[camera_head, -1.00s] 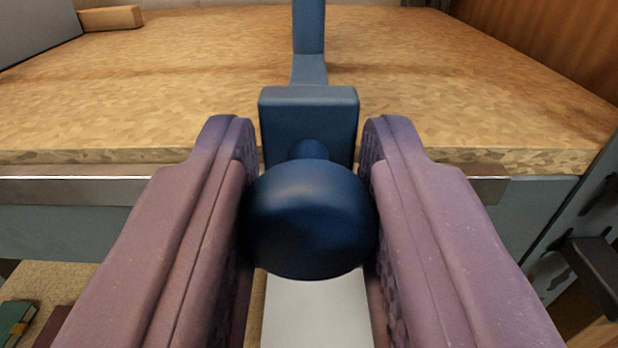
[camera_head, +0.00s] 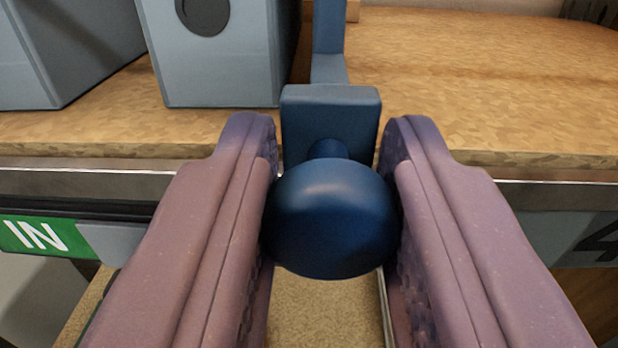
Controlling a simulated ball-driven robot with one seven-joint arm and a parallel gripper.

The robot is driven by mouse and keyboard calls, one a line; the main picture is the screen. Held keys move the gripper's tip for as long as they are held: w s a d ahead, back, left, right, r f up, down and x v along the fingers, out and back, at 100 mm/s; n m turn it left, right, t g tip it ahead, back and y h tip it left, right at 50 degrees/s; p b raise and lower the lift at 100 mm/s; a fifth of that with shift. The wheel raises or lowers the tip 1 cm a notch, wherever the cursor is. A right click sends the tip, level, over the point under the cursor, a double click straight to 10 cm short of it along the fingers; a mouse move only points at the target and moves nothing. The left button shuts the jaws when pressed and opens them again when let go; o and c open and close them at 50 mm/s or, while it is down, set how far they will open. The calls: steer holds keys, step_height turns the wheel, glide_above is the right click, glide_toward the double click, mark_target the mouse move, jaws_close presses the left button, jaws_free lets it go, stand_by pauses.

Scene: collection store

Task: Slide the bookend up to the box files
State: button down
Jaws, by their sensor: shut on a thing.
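The blue bookend (camera_head: 330,112) stands at the front edge of the wooden shelf, its upright (camera_head: 329,28) rising behind its front plate. Its round blue knob (camera_head: 331,218) sticks out toward me. My gripper (camera_head: 331,205) is shut on the knob, one purple finger on each side. Grey-blue box files stand on the shelf to the left. The nearer one (camera_head: 217,75) has a round dark hole in its front, and a narrow strip of shelf shows between it and the bookend. Another box file (camera_head: 62,55) stands further left. The bookend's foot is partly hidden.
The shelf board (camera_head: 490,90) is clear to the right of the bookend. A metal strip (camera_head: 85,183) runs along its front edge. A green "IN" label (camera_head: 38,237) is below at left.

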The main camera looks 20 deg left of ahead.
steer(key=shift+s+a, duration=0.15)
steer(key=shift+a, duration=0.35)
steer(key=c, duration=0.9)
jaws_free()
steer(key=shift+d, duration=0.1)
steer(key=b+v, duration=0.2)
steer(key=v, duration=0.5)
steer(key=shift+s+d, duration=0.15)
steer(key=shift+s, duration=0.15)
